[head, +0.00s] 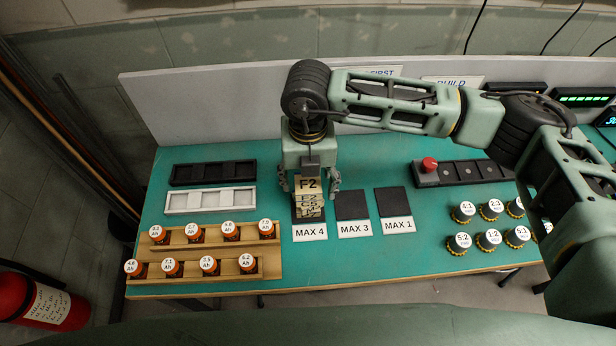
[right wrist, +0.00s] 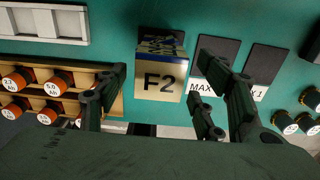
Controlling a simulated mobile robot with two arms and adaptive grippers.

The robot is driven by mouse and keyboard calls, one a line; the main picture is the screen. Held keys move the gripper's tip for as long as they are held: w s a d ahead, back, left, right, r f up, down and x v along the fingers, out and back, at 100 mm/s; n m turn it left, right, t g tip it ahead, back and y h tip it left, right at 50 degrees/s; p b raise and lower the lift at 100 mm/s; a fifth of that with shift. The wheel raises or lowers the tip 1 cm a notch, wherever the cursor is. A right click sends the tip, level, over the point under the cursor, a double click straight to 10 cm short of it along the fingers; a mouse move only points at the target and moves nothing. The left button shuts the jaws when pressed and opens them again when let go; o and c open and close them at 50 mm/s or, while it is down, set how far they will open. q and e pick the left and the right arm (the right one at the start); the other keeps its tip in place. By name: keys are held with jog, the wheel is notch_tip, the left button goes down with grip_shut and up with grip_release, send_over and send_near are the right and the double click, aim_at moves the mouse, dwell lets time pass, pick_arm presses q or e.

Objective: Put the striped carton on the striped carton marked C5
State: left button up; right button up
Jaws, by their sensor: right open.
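A stack of small cartons stands on the pad behind the MAX 4 sign. Its top carton (head: 308,184), marked F2, has a tan labelled face; the same carton (right wrist: 160,82) shows in the right wrist view, with a dark blue and yellow patterned side behind it. The lower cartons (head: 309,208) have labels too small to read surely, so I cannot tell which is C5. My right gripper (head: 312,188) is open, pointing down at the stack, with one finger on either side of the top carton. In the right wrist view, the fingers (right wrist: 161,76) look apart from it. My left gripper is out of view.
Empty dark pads marked MAX 3 (head: 352,205) and MAX 1 (head: 393,202) lie right of the stack. A wooden rack (head: 215,246) with several orange jars is at front left. Black (head: 213,172) and white (head: 210,200) trays lie behind it. Several round-topped jars (head: 489,240) stand at right.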

aim_at(308, 182)
notch_tip(308, 182, up, 12)
jog(key=b, duration=0.3)
dwell(0.5)
